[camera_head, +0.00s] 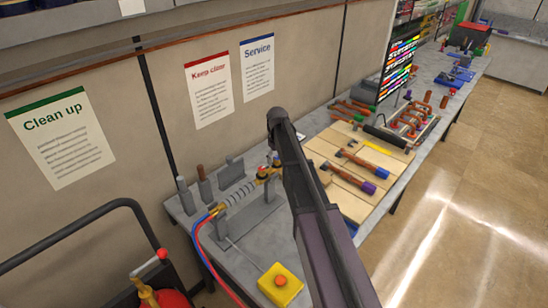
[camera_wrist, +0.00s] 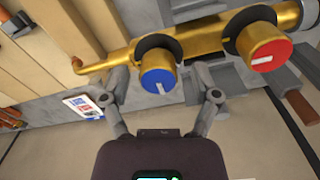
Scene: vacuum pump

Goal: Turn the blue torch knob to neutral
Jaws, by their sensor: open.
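The blue torch knob (camera_wrist: 158,80) sits on the brass torch body (camera_wrist: 195,36) in the wrist view. A white mark on its face points down and slightly right. The red knob (camera_wrist: 264,48) is on the same body to the right, with its white mark lying nearly level. My gripper (camera_wrist: 163,76) is open, with one finger on each side of the blue knob. Whether either finger touches the knob cannot be told. In the head view the torch (camera_head: 264,174) is partly hidden by my arm, and my gripper cannot be made out there.
The grey bench (camera_head: 245,238) holds a yellow box with a red button (camera_head: 280,283) near its front edge. Red and blue hoses (camera_head: 203,243) run down from the torch. A wooden tool board (camera_head: 345,205) lies right of my arm. The wall with signs stands close behind.

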